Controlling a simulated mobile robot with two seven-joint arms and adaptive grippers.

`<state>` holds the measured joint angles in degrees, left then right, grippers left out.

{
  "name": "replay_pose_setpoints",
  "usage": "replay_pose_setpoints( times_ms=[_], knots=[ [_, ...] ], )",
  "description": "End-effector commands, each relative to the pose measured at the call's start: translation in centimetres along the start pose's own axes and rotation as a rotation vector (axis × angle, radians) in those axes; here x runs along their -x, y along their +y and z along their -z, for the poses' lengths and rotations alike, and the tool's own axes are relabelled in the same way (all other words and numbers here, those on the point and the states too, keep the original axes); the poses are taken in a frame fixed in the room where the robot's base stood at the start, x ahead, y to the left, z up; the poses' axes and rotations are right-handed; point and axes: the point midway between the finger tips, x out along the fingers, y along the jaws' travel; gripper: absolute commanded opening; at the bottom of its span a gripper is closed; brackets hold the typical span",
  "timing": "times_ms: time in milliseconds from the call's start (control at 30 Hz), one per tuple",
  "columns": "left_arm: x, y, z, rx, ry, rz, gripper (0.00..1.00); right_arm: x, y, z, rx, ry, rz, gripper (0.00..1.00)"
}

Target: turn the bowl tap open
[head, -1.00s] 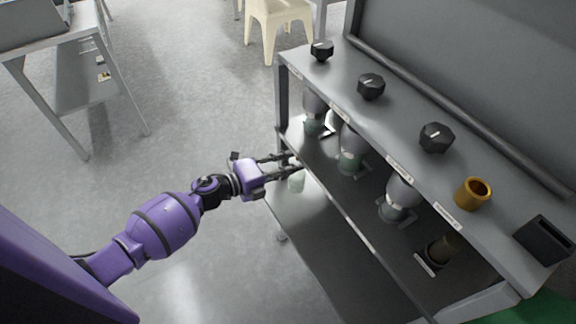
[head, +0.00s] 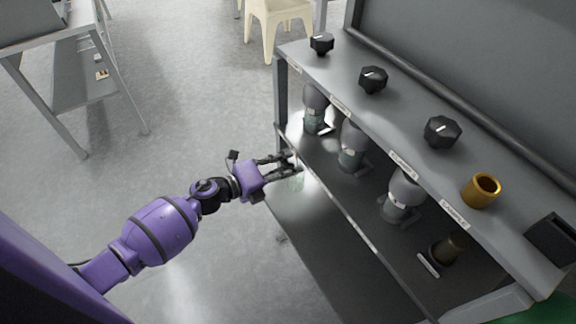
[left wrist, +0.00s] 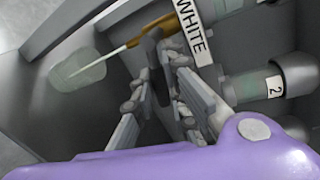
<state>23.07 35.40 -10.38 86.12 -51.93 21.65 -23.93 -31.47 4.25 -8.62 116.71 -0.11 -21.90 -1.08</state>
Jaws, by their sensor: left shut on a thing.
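My left gripper (head: 284,164) is in front of the bench's lower shelf, at its left end. In the left wrist view its fingers (left wrist: 165,58) are closed around a rod with a brass-coloured handle (left wrist: 157,27) and a thin pale stem. The stem runs to a pale, see-through oval end (left wrist: 78,70), which hangs below the gripper in the head view (head: 297,182). Black knobs stand on the bench top: a left one (head: 321,43), a middle one (head: 373,79) and a right one (head: 442,131). I cannot tell which is the bowl tap. My right gripper is out of view.
A brass cup (head: 481,191) and a black box (head: 553,239) stand on the bench top's right. Grey-capped bottles (head: 352,143) stand on the lower shelf (head: 375,222). A white label (left wrist: 193,30) reads WHITE. The floor (head: 200,110) left of the bench is clear.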

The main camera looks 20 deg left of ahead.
Motion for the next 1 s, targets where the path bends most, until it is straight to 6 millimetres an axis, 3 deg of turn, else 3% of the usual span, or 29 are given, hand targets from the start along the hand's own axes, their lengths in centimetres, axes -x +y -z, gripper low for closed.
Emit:
replay_pose_setpoints(
  times_ms=[533, 1000],
  knots=[
    [-0.5, 2.9, -0.4, -0.507, -0.102, -0.003, 0.0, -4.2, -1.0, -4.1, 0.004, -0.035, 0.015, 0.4],
    [-0.8, 4.3, -1.7, -0.942, -0.187, -0.003, 0.0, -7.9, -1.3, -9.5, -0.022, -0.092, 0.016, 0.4]
  ],
)
